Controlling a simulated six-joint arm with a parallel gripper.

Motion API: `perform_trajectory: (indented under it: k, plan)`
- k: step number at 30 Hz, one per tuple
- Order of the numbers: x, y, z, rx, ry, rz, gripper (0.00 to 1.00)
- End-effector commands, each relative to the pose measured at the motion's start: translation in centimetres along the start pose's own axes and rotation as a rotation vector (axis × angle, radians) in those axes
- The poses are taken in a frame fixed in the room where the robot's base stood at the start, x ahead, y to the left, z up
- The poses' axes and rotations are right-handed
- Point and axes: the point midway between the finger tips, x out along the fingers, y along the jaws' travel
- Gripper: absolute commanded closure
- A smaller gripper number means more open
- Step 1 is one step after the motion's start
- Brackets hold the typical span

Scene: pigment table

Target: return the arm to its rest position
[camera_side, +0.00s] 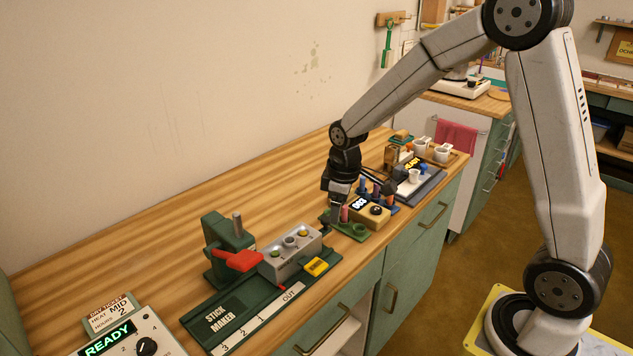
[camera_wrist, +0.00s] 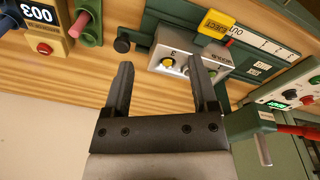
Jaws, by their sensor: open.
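My gripper (camera_wrist: 162,88) is open in the wrist view, with its two dark fingers apart and nothing between them. Bare wood and part of a grey block (camera_wrist: 170,50) with round sockets show beyond the fingers. In the side view my gripper (camera_side: 335,210) points down over the wooden worktop, close to a green holder (camera_side: 352,231) with coloured sticks and left of a yellow device (camera_side: 371,211) reading 003. Its fingertips are small and partly hidden there, so contact with the holder cannot be told.
A green stick maker (camera_side: 222,317) with a red lever (camera_side: 238,260) and a grey block stands left of my gripper. A dryer panel (camera_side: 125,338) reading READY is at the front left. A dark tray device (camera_side: 415,185) and white cups (camera_side: 441,152) stand at the right. The back left worktop is clear.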

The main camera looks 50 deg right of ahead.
Motion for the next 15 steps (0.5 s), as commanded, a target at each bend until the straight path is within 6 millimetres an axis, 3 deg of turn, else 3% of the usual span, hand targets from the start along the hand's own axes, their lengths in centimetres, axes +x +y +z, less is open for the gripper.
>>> perform_trajectory:
  k: [9, 15]
  plan:
    - [-1.0, -6.3, 5.2, 0.261, 0.076, 0.021, 0.25]
    - [-1.0, -8.9, 8.1, 0.391, 0.116, 0.020, 0.25]
